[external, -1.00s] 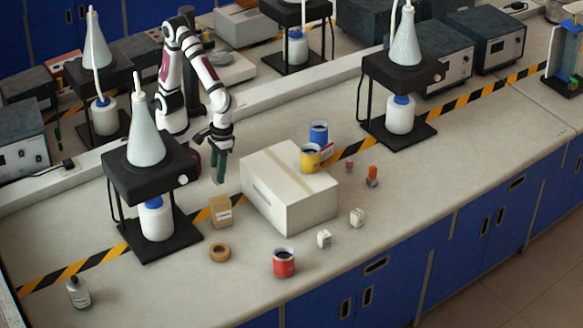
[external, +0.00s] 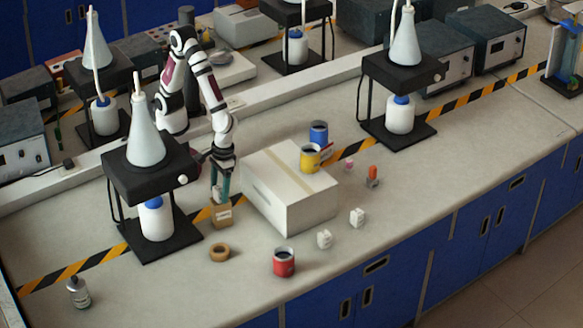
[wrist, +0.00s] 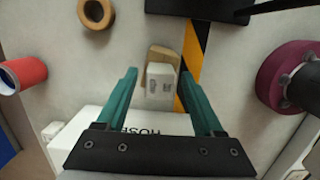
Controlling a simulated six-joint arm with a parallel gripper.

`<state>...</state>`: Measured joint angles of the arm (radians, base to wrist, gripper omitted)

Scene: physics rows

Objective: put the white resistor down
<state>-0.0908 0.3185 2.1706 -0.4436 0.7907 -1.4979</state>
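My gripper (wrist: 160,73) has two green fingers standing apart, with gaps on both sides of a pale block with grey marks (wrist: 160,86) between them. I cannot tell if this block is the white resistor or the pale printed face of the small brown box (wrist: 163,53). In the external view my gripper (external: 221,195) points down just above the brown box (external: 222,216). Two small white blocks with dark marks, one nearer (external: 324,239) and one farther right (external: 357,217), stand on the bench, away from my gripper.
A large white carton (external: 291,205) stands close on the right. A flask stand (external: 150,180) is close on the left. A tape roll (external: 220,253) and red can (external: 284,263) lie in front.

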